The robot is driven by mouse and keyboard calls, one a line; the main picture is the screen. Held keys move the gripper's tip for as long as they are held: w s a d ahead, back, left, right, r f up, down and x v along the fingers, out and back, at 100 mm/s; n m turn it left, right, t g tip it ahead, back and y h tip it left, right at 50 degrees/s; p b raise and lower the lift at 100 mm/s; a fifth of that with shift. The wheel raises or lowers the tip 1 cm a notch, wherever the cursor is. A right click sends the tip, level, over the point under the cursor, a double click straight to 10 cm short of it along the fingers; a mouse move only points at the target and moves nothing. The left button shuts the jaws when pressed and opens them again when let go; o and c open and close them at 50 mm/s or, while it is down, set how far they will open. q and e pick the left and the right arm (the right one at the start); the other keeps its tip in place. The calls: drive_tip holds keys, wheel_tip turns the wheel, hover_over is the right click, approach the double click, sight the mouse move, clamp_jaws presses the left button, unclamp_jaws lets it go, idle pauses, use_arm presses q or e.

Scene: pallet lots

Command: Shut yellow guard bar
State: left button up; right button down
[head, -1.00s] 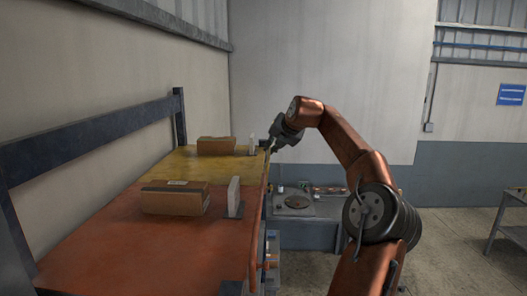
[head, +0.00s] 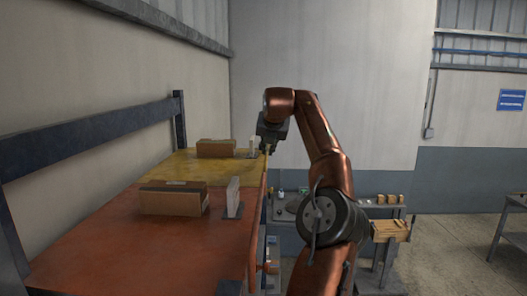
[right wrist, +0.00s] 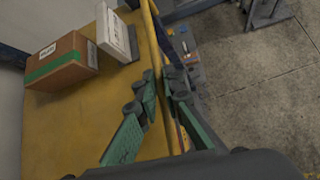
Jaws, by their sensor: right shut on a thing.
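The yellow guard bar (right wrist: 152,35) runs along the open edge of the yellow deck (right wrist: 60,125) in the right wrist view. My right gripper (right wrist: 163,82) has its green fingers closed around this bar. In the head view the right gripper (head: 267,148) reaches down at the right edge of the yellow deck (head: 190,166); there the bar is thin and mostly hidden by the gripper. I cannot tell the bar's exact angle. My left gripper is not in view.
A brown carton (head: 215,149) and a small white box (head: 252,147) stand on the yellow deck near the bar. Another carton (head: 172,199) and pale box (head: 233,196) stand on the red deck (head: 110,250). A workbench (head: 388,213) stands behind my right arm; open floor lies right.

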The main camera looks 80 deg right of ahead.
drive_tip(key=c, duration=2.3)
unclamp_jaws()
drive_tip(key=shift+a, duration=0.15)
drive_tip(key=v, duration=1.2)
drive_tip(key=shift+s, duration=0.1)
